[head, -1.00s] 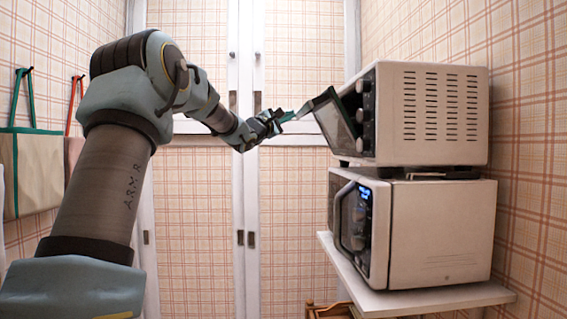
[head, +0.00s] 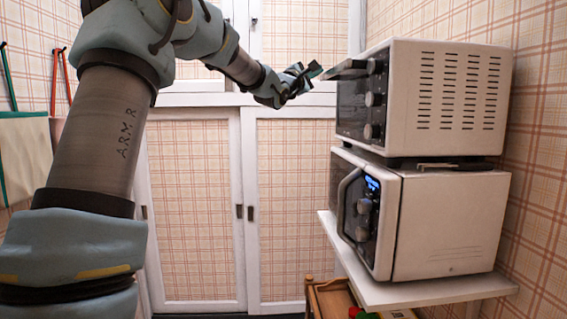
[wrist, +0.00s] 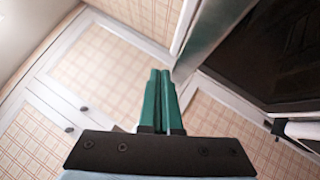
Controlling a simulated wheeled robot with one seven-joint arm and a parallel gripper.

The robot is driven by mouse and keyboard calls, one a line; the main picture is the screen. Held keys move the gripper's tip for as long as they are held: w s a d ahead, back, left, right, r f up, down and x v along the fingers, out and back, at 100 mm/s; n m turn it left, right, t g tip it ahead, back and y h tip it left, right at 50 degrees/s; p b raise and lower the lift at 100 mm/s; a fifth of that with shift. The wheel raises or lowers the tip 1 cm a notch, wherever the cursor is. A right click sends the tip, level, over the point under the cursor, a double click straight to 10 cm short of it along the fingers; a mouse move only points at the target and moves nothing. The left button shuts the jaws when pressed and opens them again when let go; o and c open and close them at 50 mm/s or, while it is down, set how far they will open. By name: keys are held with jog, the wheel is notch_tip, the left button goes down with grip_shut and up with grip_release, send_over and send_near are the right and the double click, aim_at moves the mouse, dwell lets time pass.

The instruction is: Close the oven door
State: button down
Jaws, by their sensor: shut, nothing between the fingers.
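The oven (head: 445,100) is the upper white appliance, with knobs and side vents, at the right in the head view. Its dark door (head: 352,107) stands upright, flat or almost flat against the front; a small gap cannot be ruled out. The handle (head: 345,69) sticks out at the top. In the wrist view the dark door glass (wrist: 285,50) and pale handle (wrist: 212,30) fill the upper right. My gripper (head: 312,70) is left of the handle, apart from it in the head view. Its green fingers (wrist: 160,95) are shut together and empty.
A white microwave (head: 445,222) stands under the oven on a white shelf (head: 400,292). A wooden crate (head: 318,295) is below. White-framed cupboard doors (head: 195,210) stand behind, and a bag (head: 25,165) hangs at left. The space before the cupboard is free.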

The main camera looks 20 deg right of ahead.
dwell(0.4)
jog(key=b+v, duration=0.4)
jog(key=v, duration=0.7)
jog(key=a+f+m+g+y, duration=0.1)
jog(key=a+f+m+y, duration=0.1)
jog(key=a+f+y, duration=0.9)
jog(key=a+f+m+g+y, duration=0.25)
jog(key=a+f, duration=0.45)
jog(key=f, duration=1.1)
jog(key=s+a+f+m+g+y, duration=0.1)
jog(key=s+a+f, duration=0.3)
jog(key=s, duration=0.4)
jog(key=s+a+f+m+g+y, duration=0.1)
jog(key=s+a+f+m+g, duration=0.3)
jog(key=s+f, duration=0.3)
jog(key=s+a+f+m+g+y, duration=0.1)
jog(key=s+a+f+m+g, duration=0.2)
jog(key=s+a+f, duration=0.2)
jog(key=s+f, duration=0.1)
jog(key=s, duration=0.2)
jog(key=shift+s+y, duration=0.35)
jog(key=shift+s, duration=0.05)
jog(key=c, duration=1.5)
grip_release()
jog(key=shift+a+f+m+g, duration=0.15)
jog(key=shift+m+g, duration=0.1)
